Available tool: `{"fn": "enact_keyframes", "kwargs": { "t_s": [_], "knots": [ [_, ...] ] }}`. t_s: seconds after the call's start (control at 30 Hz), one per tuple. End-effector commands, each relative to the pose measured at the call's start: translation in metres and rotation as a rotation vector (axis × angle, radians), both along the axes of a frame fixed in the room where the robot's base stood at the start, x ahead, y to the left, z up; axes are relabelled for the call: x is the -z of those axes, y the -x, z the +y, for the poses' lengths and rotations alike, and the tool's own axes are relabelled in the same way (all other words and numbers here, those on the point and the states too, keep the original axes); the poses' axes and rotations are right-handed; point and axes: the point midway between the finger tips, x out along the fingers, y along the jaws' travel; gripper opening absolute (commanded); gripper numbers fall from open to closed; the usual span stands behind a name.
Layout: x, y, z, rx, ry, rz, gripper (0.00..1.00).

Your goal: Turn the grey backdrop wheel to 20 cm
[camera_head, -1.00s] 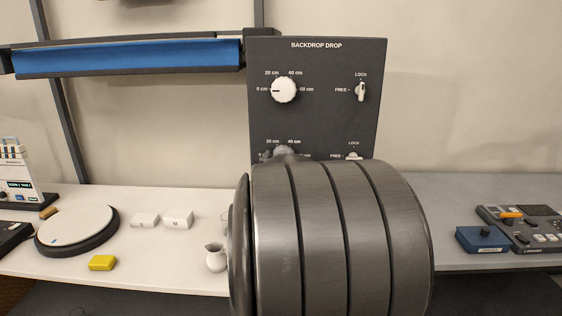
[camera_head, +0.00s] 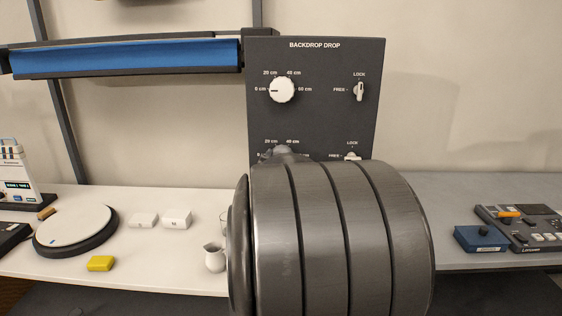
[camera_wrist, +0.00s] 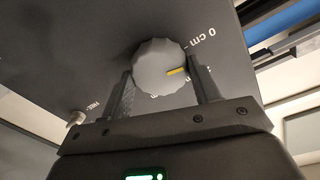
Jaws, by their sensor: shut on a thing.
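The grey backdrop wheel (camera_wrist: 158,66) sits between the two fingers of my gripper (camera_wrist: 161,70), which is shut on it. Its yellow pointer line faces right in the wrist view, below the 0 cm mark, toward a label partly hidden by the right finger. In the head view only the top of the grey wheel (camera_head: 283,151) shows on the dark Backdrop Drop panel (camera_head: 322,125); my arm hides the rest. A white wheel (camera_head: 282,89) above it has its dark line toward 0 cm.
An upper lock lever (camera_head: 360,91) and a partly hidden lower lever (camera_head: 352,156) are on the panel's right. A blue backdrop roll (camera_head: 125,57) is at upper left. A white turntable (camera_head: 74,230), yellow block (camera_head: 101,263) and small jug (camera_head: 215,258) stand on the counter.

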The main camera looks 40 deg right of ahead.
Motion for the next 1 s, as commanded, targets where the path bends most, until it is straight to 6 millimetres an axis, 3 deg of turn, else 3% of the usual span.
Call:
{"fn": "enact_keyframes", "kwargs": {
  "t_s": [0.6, 1.0],
  "knots": [
    [-0.001, 0.0008, -0.0008, 0.0, -0.396, -0.398, 0.34],
    [-0.0004, 0.0016, -0.0015, 0.001, -0.568, -0.568, 0.34]
  ]
}}
